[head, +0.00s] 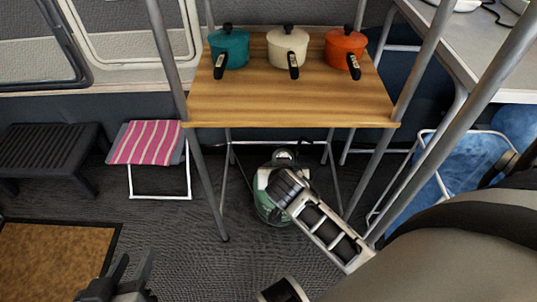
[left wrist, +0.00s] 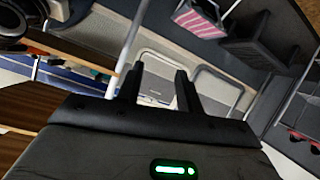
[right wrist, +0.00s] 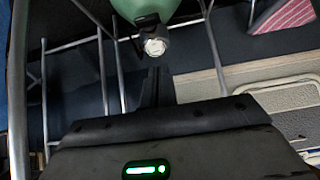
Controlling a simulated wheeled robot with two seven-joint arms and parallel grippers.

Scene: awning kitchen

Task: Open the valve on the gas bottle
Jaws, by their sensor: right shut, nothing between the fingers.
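The green gas bottle (head: 264,208) stands on the floor under the wooden table, partly hidden by my right arm. Its green body (right wrist: 133,8) shows at the top edge of the right wrist view. The valve with a pale round knob (right wrist: 155,46) sticks out from it, just beyond my right fingertips. My right gripper (right wrist: 157,72) is shut and empty, pointing at the knob; I cannot tell whether it touches. In the head view the right fingers are hidden. My left gripper (head: 132,268) is open and empty at the lower left, far from the bottle; its fingers (left wrist: 158,88) show apart.
The wooden table (head: 290,103) carries a teal pot (head: 230,48), a cream pot (head: 288,46) and an orange pot (head: 345,50). Its metal legs frame the bottle. A pink striped stool (head: 148,142), a dark stool (head: 50,150) and a brown mat (head: 52,260) lie left.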

